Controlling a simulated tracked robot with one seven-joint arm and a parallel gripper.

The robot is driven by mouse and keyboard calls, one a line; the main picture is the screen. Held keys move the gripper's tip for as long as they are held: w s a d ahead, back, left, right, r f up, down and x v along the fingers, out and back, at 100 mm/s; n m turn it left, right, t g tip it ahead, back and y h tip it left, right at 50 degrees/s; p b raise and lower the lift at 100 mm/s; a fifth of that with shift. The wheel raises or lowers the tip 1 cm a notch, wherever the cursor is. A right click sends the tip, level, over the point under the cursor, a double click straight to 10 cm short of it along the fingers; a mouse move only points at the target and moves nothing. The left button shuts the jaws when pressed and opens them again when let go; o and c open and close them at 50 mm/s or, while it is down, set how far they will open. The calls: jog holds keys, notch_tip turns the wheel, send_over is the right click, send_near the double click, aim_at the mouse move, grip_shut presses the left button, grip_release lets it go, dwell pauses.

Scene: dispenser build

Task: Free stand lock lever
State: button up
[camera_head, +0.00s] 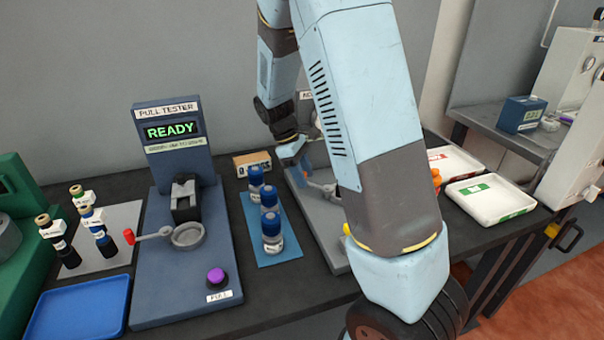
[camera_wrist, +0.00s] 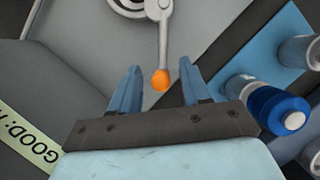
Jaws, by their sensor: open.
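The lock lever (camera_wrist: 163,38) is a pale arm with an orange ball knob (camera_wrist: 161,80), running from a round pivot on the grey stand (camera_wrist: 80,45) in the wrist view. My gripper (camera_wrist: 160,76) is open, its two blue fingers on either side of the knob in the picture. I cannot tell whether they are level with the knob in height. In the head view my gripper (camera_head: 303,163) hangs over the back left of the grey stand (camera_head: 325,238), near the lever (camera_head: 322,187). My arm hides much of the stand and its label.
A pull tester (camera_head: 165,130) reading READY, with a red-knobbed lever (camera_head: 150,236), stands to the left. Blue-capped vials (camera_head: 270,222) stand on a blue mat (camera_head: 279,252) beside the grey stand. White trays (camera_head: 490,200) lie to the right. A blue tray (camera_head: 80,308) is at front left.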

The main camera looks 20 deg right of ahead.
grip_shut()
dwell(0.4)
